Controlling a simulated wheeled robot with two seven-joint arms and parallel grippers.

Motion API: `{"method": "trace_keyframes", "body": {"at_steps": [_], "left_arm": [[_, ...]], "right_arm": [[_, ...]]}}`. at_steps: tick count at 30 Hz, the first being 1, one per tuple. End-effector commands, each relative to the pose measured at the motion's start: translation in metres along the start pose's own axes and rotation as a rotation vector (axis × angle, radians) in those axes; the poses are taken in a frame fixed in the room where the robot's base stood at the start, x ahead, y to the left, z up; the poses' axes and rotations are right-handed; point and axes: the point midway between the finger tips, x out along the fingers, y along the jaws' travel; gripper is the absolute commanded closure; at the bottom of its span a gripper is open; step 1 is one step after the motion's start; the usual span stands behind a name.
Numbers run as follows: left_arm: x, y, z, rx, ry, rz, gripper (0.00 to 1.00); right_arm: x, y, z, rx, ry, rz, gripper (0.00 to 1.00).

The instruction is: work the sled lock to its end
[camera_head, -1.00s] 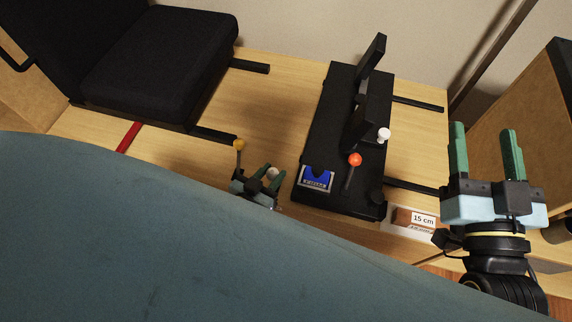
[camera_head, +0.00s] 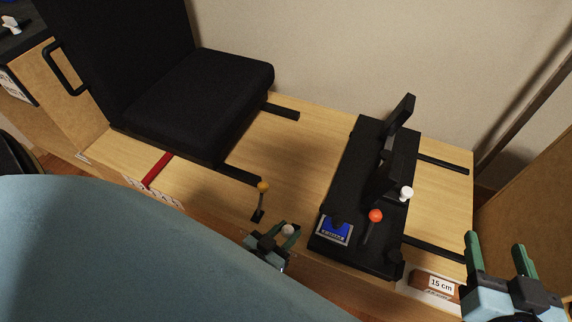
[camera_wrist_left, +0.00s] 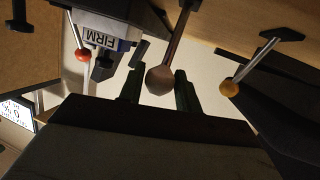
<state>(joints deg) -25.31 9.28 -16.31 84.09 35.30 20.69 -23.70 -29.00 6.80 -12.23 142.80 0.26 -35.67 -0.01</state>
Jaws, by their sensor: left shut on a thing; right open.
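The black pedal sled (camera_head: 345,180) stands on dark rails on the wooden deck, at right of centre in the head view. An orange ball lever (camera_head: 376,216) and a white knob (camera_head: 406,193) are on it. My left gripper (camera_head: 281,238) is shut on a pale ball knob (camera_head: 288,230) at the deck's front edge. In the left wrist view this knob (camera_wrist_left: 160,80) on its rod shows between the two green fingers. A yellow ball lever (camera_head: 263,187) stands just left of it. Which lever is the sled lock, I cannot tell. My right gripper (camera_head: 497,248) is open and empty at the lower right.
A black seat (camera_head: 200,95) is at the left, with a red strip (camera_head: 157,170) before it. A "15 cm" label (camera_head: 441,286) is on the front edge. A wooden cabinet stands at right.

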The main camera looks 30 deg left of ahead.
Motion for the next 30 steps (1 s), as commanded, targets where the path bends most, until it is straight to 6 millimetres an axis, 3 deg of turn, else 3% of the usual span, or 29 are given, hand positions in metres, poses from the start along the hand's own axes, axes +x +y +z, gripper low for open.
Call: {"method": "trace_keyframes", "body": {"at_steps": [1,11,12,15,30], "left_arm": [[-0.0036,0.0055,0.0089,-0.010,-0.025,0.010,1.00],[-0.0034,0.0056,0.0088,-0.009,-0.025,0.010,1.00],[-0.0034,0.0057,0.0089,-0.009,-0.025,0.010,0.61],[-0.0027,0.0050,0.0075,-0.007,-0.022,0.010,0.49],[-0.0020,0.0021,0.0028,-0.001,-0.010,0.005,0.49]], "right_arm": [[0.0001,0.0001,0.0007,0.000,-0.001,0.000,0.42],[0.0001,0.0000,0.0009,0.000,-0.002,0.000,0.42],[0.0001,0.0000,0.0008,0.000,-0.002,0.000,0.42],[0.0001,0.0000,0.0008,0.000,-0.002,0.000,0.42],[-0.0001,0.0001,0.0003,0.000,-0.004,0.000,0.42]]}}
